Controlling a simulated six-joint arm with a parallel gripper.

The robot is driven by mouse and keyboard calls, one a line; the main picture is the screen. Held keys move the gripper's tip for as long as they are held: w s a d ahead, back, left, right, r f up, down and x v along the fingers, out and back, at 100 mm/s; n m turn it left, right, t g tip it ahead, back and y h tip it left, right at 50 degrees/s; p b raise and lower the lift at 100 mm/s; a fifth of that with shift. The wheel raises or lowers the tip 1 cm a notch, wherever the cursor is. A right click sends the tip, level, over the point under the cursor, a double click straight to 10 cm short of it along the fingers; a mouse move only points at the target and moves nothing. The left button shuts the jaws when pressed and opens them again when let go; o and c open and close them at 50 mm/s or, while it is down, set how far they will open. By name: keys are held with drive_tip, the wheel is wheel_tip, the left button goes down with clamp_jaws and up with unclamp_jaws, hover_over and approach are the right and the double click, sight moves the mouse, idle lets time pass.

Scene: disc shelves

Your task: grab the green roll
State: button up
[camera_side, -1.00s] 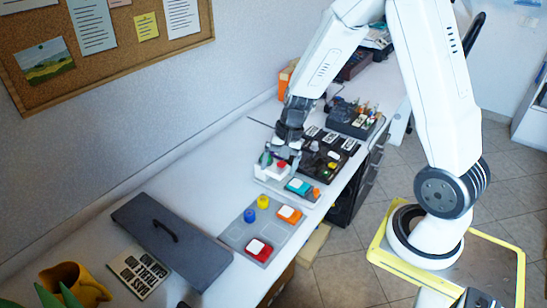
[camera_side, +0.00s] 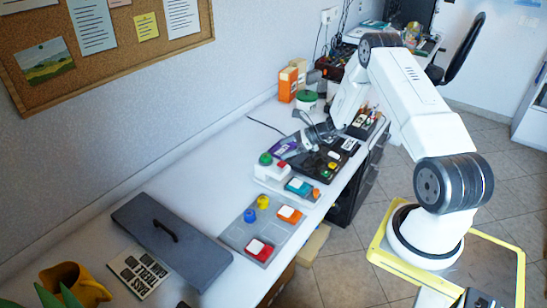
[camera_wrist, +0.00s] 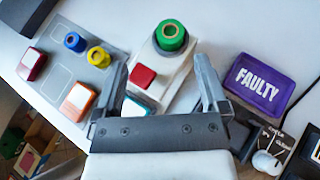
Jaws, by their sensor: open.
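The green roll (camera_wrist: 172,36) stands upright on a white stepped block (camera_wrist: 178,62), with a tan core showing at its top. It also shows in the side view as a small green piece (camera_side: 265,158) at the block's wall-side end. My gripper (camera_wrist: 162,64) is open and empty. In the wrist view the roll lies beyond the fingertips, roughly between their lines and a little to the right of centre. In the side view my gripper (camera_side: 296,148) is to the right of the roll, apart from it.
A red square button (camera_wrist: 142,76) is on the white block. A purple tray marked FAULTY (camera_wrist: 258,84) lies right of the right finger. A grey panel (camera_wrist: 62,55) with blue, yellow, red and orange pieces is at left.

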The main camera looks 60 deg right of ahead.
sight(266, 155)
drive_tip(key=shift+w+a+f+m, duration=0.2)
drive_tip(key=shift+w+f+m, duration=0.1)
drive_tip(key=shift+w+f, duration=0.6)
drive_tip(key=shift+w, duration=0.15)
drive_tip(key=shift+x, duration=2.5)
drive_tip(key=shift+w+d+r, duration=0.1)
drive_tip(key=shift+w+r, duration=0.05)
clamp_jaws()
drive_tip(key=shift+r, duration=0.1)
